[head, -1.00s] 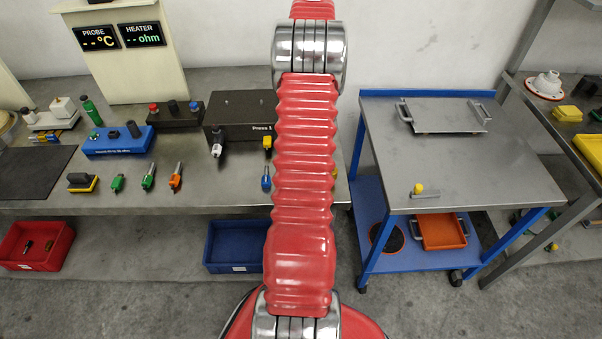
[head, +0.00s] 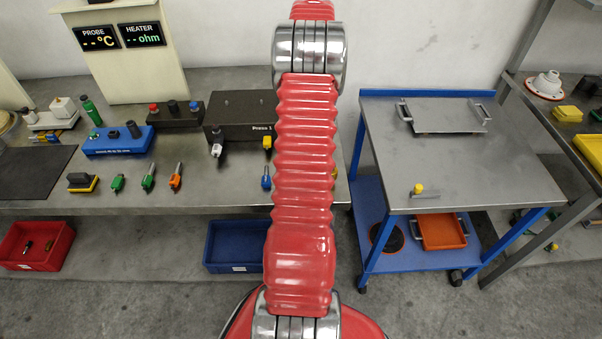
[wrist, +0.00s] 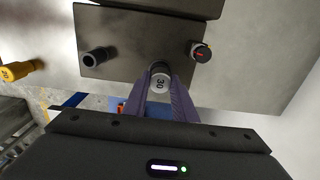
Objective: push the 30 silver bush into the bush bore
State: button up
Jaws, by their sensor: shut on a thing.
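In the wrist view my gripper (wrist: 161,79) is shut on a silver bush (wrist: 159,69) marked 30. The bush sits between the tips of the two purple fingers, at the near edge of a dark plate or block (wrist: 135,30). The bush bore cannot be made out, and the far end of the bush is hidden, so I cannot tell whether it touches the block. In the head view my red arm hides the gripper and the bush.
In the wrist view a dark hollow post (wrist: 98,59) stands left of the bush and a dark round piece with a red mark (wrist: 201,52) right. A yellow piece marked 20 (wrist: 16,71) is far left. The head view shows a bench (head: 215,190) and a blue-framed trolley (head: 455,170).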

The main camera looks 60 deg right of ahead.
jog(key=shift+f, duration=0.1)
jog(key=o, duration=1.1)
notch_tip(320, 180, up, 14)
jog(key=shift+f, duration=0.1)
dwell(0.9)
